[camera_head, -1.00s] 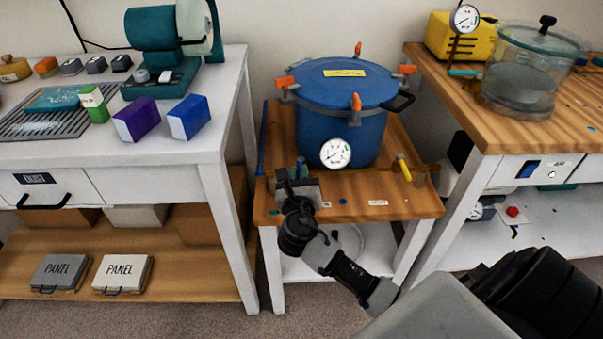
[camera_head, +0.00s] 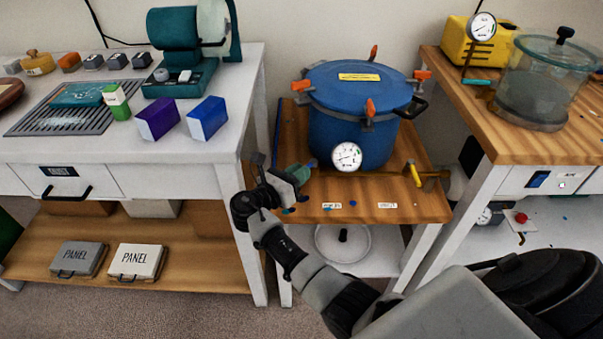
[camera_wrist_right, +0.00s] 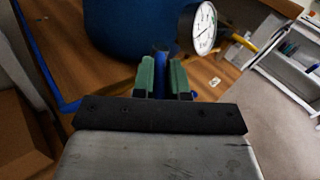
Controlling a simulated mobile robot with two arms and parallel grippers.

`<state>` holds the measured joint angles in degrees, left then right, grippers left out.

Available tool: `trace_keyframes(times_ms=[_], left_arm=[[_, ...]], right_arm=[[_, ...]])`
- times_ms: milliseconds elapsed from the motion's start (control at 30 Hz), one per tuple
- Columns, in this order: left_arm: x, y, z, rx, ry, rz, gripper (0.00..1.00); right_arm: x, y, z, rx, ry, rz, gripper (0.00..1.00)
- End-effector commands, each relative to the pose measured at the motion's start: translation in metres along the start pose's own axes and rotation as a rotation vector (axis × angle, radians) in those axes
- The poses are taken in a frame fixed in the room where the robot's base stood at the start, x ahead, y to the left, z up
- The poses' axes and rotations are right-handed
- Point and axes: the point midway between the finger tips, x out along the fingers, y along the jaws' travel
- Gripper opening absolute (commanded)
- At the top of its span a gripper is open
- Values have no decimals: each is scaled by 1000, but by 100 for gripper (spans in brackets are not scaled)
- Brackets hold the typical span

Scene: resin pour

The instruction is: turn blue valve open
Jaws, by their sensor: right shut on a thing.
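The blue pressure pot (camera_head: 352,135) stands on the wooden-topped stand, with a blue lid, orange-tipped clamps and a round white gauge (camera_head: 347,157) at its front. The blue valve handle (camera_wrist_right: 161,62) shows in the right wrist view as a narrow blue piece between the green fingers, below the pot. My right gripper (camera_head: 294,172) is at the front left of the pot, shut on this blue handle; it also fills the right wrist view (camera_wrist_right: 162,78). Most of the handle is hidden by the fingers. My left gripper is not in view.
A yellow handle (camera_head: 414,174) sticks out right of the gauge. The white bench (camera_head: 215,148) stands close on the left, the wood-topped bench (camera_head: 545,148) on the right. A blue hose (camera_wrist_right: 48,72) runs along the stand's left edge. The stand's front is mostly clear.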

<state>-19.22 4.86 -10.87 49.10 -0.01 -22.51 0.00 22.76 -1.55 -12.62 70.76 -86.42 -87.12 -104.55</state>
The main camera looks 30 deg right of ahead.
Motion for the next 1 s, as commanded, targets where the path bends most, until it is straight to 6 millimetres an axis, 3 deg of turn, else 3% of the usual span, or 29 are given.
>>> trace_keyframes(times_ms=[567, 600, 767, 1000], left_arm=[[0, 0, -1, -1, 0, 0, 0], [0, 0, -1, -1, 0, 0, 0], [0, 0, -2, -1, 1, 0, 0], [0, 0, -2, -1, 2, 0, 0]], right_arm=[[0, 2, -1, -1, 11, -39, 0], [0, 2, -1, -1, 11, -39, 15], [0, 2, -1, -1, 10, -39, 39], [0, 2, 0, 0, 9, -39, 39]])
